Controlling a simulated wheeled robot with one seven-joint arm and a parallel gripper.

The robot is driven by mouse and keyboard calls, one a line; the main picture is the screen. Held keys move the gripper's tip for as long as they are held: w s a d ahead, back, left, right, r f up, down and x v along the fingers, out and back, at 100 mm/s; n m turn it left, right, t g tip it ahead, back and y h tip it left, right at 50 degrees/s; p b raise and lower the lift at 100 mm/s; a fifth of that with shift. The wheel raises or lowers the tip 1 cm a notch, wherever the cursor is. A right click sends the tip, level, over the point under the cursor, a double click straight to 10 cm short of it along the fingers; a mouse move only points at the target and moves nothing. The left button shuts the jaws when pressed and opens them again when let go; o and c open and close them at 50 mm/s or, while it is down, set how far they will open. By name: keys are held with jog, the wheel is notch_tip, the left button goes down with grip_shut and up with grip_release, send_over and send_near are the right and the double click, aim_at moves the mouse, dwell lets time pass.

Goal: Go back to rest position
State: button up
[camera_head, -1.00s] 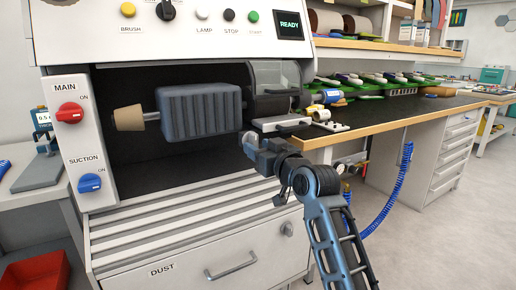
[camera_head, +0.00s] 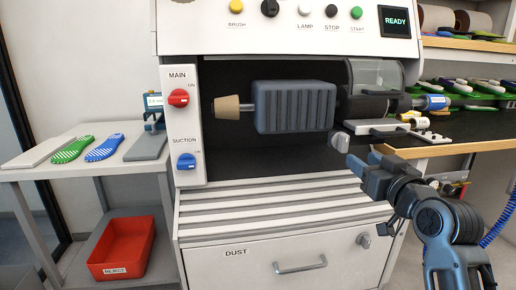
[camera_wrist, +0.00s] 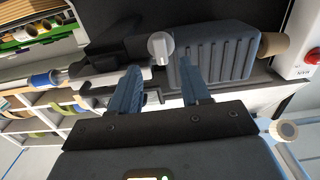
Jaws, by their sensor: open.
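My gripper (camera_head: 364,164) is open and empty in front of the right part of the grinding machine (camera_head: 190,210). Its two fingers also show apart in the wrist view (camera_wrist: 160,88), with nothing between them. A grey knob (camera_head: 340,141) is just beyond the fingertips in the head view; a light grey knob also shows in the wrist view (camera_wrist: 160,46). I cannot tell whether the fingers touch it. The machine's ribbed dark block (camera_head: 294,107) and tan cone (camera_head: 227,106) are in the open bay. The display (camera_head: 395,21) reads READY.
A side table (camera_head: 30,172) at left holds a green insole (camera_head: 72,149), a blue insole (camera_head: 104,148) and a small gauge (camera_head: 153,110). A red reject bin (camera_head: 122,250) is below. A workbench (camera_head: 450,148) with green items stands at right.

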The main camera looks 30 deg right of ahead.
jog(key=s+a+f+g+y+p, duration=0.1)
jog(key=s+a+f+p, duration=0.1)
jog(key=s+a+f, duration=1.2)
jog(key=s+a+n+y, duration=0.1)
jog(key=s+a, duration=0.2)
jog(key=s, duration=0.5)
jog(key=s+a+r+n+g+y+p, duration=0.1)
jog(key=s+a, duration=0.2)
jog(key=s, duration=0.5)
jog(key=s+a+r+n+y+p, duration=0.1)
jog(key=s+a+y, duration=0.1)
jog(key=s, duration=0.6)
jog(key=shift+s+a+g, duration=0.3)
jog(key=shift+a, duration=0.45)
jog(key=shift+f, duration=0.1)
